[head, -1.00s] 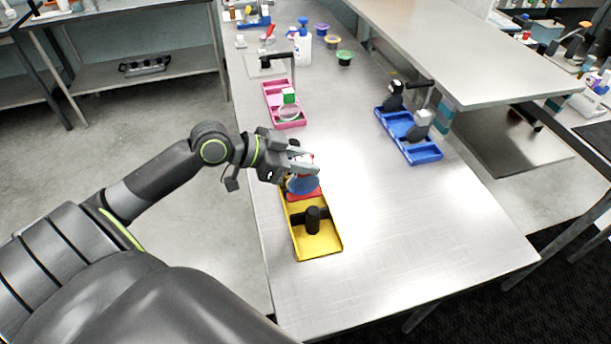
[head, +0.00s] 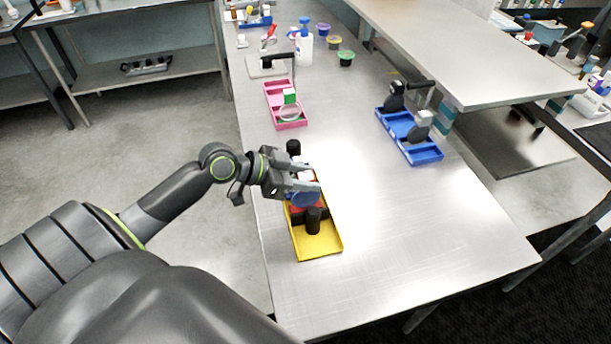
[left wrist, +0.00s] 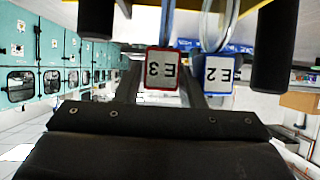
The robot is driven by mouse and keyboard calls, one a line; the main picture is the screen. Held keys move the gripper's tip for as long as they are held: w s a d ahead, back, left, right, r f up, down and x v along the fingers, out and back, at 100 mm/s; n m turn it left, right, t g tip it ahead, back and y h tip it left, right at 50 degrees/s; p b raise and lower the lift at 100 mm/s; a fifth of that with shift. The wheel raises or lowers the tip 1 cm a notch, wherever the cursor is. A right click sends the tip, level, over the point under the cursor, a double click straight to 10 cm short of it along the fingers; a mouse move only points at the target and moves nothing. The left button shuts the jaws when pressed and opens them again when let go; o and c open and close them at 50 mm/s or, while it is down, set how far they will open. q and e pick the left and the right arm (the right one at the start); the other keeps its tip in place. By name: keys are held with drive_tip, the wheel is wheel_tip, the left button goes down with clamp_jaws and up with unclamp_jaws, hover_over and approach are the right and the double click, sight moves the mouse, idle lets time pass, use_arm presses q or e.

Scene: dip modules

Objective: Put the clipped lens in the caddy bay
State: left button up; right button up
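The yellow caddy (head: 318,246) lies on the bench with black posts at its near and far ends. My left gripper (head: 312,178) is over its middle, with its fingers spread. A blue-tinted round lens (head: 305,199) shows just below the near finger, beside a red part (head: 297,212). In the left wrist view, a red-edged tag E3 (left wrist: 162,69) and a blue-edged tag E2 (left wrist: 219,74) sit side by side between my open fingers, with ring-shaped lenses above them. Neither tag visibly touches a finger. The fingers partly hide the caddy bays. My right gripper is out of view.
A pink tray (head: 273,97) with a green-and-white clipped lens stands farther back. A blue tray (head: 425,156) with black and grey items is to the right, near a raised shelf (head: 450,50). A white bottle (head: 305,50) and small tubs stand behind. The bench's near right is clear.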

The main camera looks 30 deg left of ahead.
use_arm(q)
drive_tip(key=shift+r, duration=0.15)
drive_tip(key=shift+s+a+r, duration=0.15)
drive_tip(key=shift+s+a, duration=0.1)
drive_tip(key=shift+s, duration=0.05)
drive_tip(key=v, duration=0.3)
drive_tip(key=shift+s+a, duration=0.15)
drive_tip(key=p+v, duration=0.3)
drive_tip(key=v, duration=0.4)
drive_tip(key=shift+s+a+r, duration=0.2)
drive_tip(key=shift+r, duration=0.15)
